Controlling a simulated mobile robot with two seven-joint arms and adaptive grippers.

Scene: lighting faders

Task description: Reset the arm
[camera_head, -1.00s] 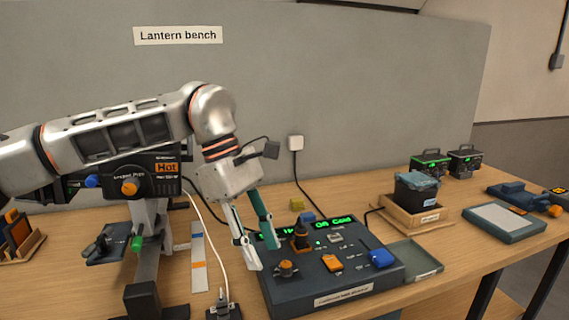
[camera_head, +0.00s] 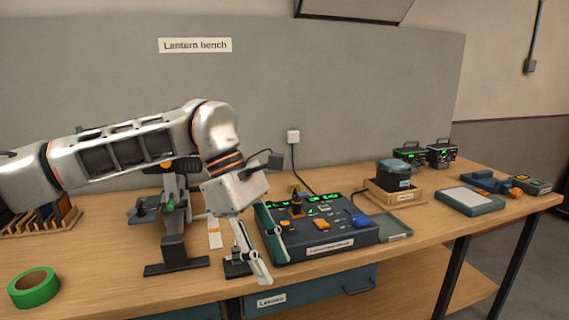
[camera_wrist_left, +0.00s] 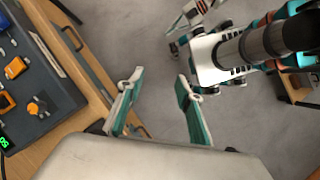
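My left gripper (camera_head: 267,262) hangs at the front edge of the bench, at the left front side of the dark control panel (camera_head: 340,247). In the left wrist view, my left gripper (camera_wrist_left: 158,108) has its two teal-lined fingers apart with only floor between them, so it is open and empty. The panel, with orange and blue controls and green lit text, shows at the left of that view (camera_wrist_left: 62,88).
A green tape roll (camera_head: 34,287) lies at the bench's left front. A black stand (camera_head: 176,250) is left of the gripper. A wooden tray (camera_head: 393,192) with a dark container and a tablet-like pad (camera_head: 469,201) are to the right. Drawers (camera_head: 312,290) sit below the bench edge.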

